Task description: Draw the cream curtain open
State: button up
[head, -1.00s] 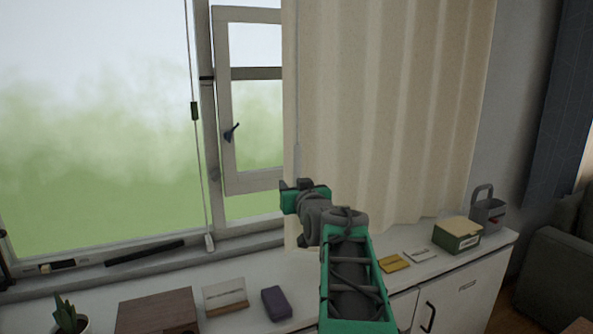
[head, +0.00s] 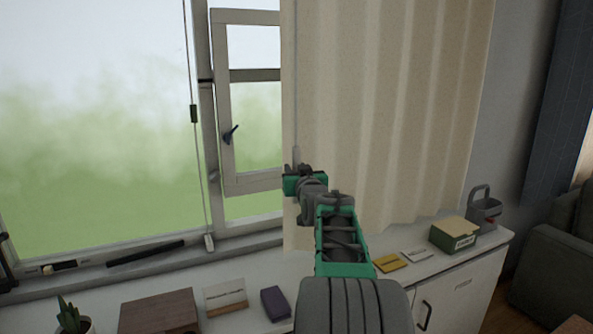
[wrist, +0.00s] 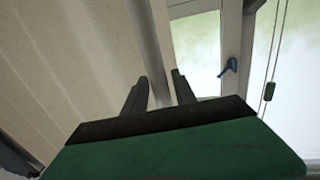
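The cream curtain (head: 390,110) hangs in soft folds over the right part of the window, its left edge overlapping the casement. It fills the left of the wrist view (wrist: 75,60). A thin grey rod (head: 296,125) hangs along the curtain's left edge; it also shows in the wrist view (wrist: 154,45). My gripper (head: 298,170) is at that edge, at the rod's lower part. In the wrist view my gripper's fingers (wrist: 159,90) are apart, with the rod appearing between them and gaps on both sides. I cannot tell whether either finger touches it.
A white cabinet top (head: 250,262) runs below the window, holding a plant (head: 70,315), a brown box (head: 158,312), a purple block (head: 275,303), a green box (head: 454,234) and a grey caddy (head: 484,208). The casement has a blue handle (head: 230,134). A dark sofa (head: 555,262) stands right.

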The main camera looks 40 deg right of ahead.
grip_shut()
dwell(1.1)
